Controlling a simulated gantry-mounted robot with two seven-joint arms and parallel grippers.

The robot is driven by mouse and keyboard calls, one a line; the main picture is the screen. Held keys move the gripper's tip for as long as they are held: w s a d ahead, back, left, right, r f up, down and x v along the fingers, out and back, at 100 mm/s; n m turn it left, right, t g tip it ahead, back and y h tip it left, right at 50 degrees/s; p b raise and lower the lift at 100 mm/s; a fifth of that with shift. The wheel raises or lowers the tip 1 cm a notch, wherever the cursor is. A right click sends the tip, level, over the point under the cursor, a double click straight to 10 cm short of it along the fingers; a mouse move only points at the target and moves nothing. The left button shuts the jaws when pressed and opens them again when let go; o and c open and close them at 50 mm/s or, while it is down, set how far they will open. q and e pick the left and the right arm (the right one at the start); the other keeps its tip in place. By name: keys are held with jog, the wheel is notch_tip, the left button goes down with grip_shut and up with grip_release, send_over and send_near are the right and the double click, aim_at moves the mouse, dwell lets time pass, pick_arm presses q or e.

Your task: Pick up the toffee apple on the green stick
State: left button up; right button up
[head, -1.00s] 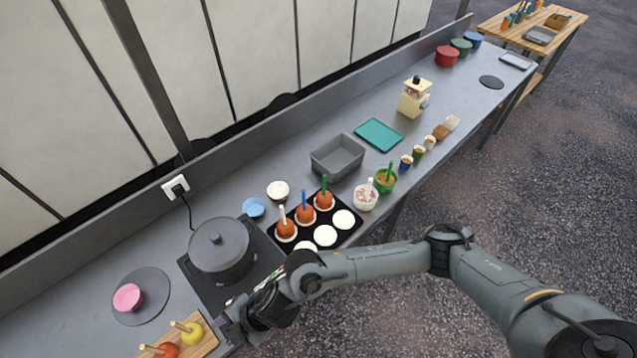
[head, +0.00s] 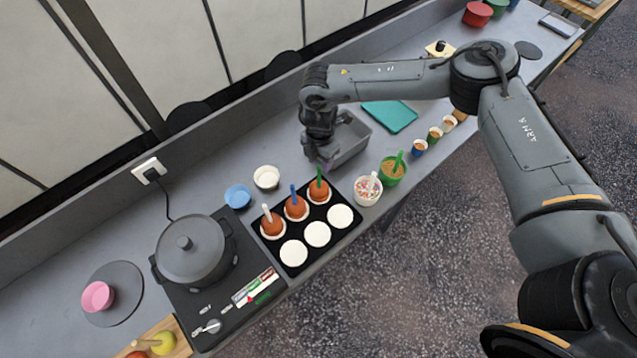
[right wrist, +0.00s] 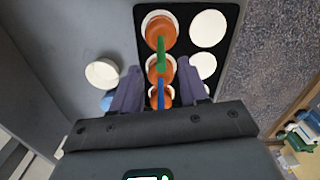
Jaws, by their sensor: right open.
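The toffee apple on the green stick (head: 320,194) stands in a white paper case at the far end of a black tray (head: 340,234), its stick up. It also shows at the top of the right wrist view (right wrist: 157,28). The toffee apples with the blue stick (head: 296,209) and the white stick (head: 272,226) stand beside it in the same row. My right gripper (head: 322,162) is open and empty, just behind and above the green-stick apple. In the right wrist view its fingers (right wrist: 159,68) are spread either side of the row, short of that apple. My left gripper is not in view.
A grey bin (head: 352,142) is beside and partly behind my right gripper. Sprinkle tub (head: 367,191) and green cup with a green spatula (head: 392,171) stand right of the tray. A white bowl (head: 266,177) and blue bowl (head: 237,196) lie left. A pot (head: 190,252) sits on the hob.

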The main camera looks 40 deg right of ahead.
jog(key=f, duration=0.2)
jog(key=shift+s+a+f, duration=0.2)
jog(key=shift+s+f, duration=0.05)
jog(key=shift+f, duration=0.05)
jog(key=p, duration=0.1)
send_over(319, 187)
jog(key=shift+w+d+f, duration=0.1)
jog(key=shift+w+f, duration=0.05)
jog(key=shift+f, duration=1.45)
jog(key=shift+w+d+f, duration=0.1)
jog(key=shift+f, duration=1.5)
jog(key=shift+c, duration=0.2)
grip_shut()
